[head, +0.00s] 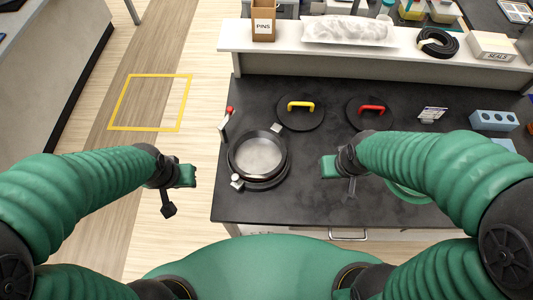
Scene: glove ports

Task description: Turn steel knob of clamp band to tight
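The clamp band (232,163) is a dark ring around a round steel port (260,153) on the black bench top. A small pale steel knob (237,181) sits at its lower left edge. A pale block (277,129) sits at its upper right edge. My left gripper (179,193) is left of the bench, over the floor, apart from the band. My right gripper (339,178) is right of the band, above the bench, touching nothing I can see. The finger gap of both grippers is unclear at this size.
A red-tipped lever (228,116) stands upper left of the band. Two dark round covers, with a yellow handle (300,105) and a red handle (371,108), lie behind. The bench front between my grippers is clear.

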